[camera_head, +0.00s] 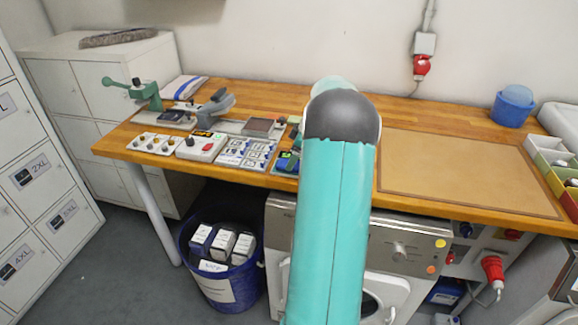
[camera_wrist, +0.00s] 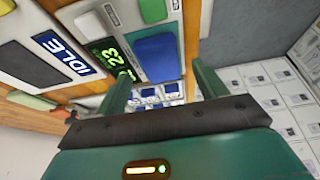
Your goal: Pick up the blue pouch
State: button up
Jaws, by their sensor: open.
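A blue pouch (camera_wrist: 155,58) shows in the wrist view, lying on a grey device (camera_wrist: 168,28) with a lit green display. My gripper (camera_wrist: 160,67) is open, with one green finger on either side of the blue pouch in the picture. Nothing is between the fingers that I can see being gripped, and I cannot tell how far the fingertips are from the pouch. In the head view my teal arm hides the gripper and most of this spot on the bench.
The wooden workbench (camera_head: 410,118) carries a brown mat (camera_head: 460,172) at right, clear of objects. Switch panels (camera_head: 201,146) and a green clamp (camera_head: 145,92) stand at left. A blue bin (camera_head: 226,287) of boxes stands below. A blue tub (camera_head: 512,106) is at back right.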

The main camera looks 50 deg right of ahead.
jog(key=shift+x, duration=1.2)
jog(key=c, duration=1.1)
jog(key=shift+c, duration=0.2)
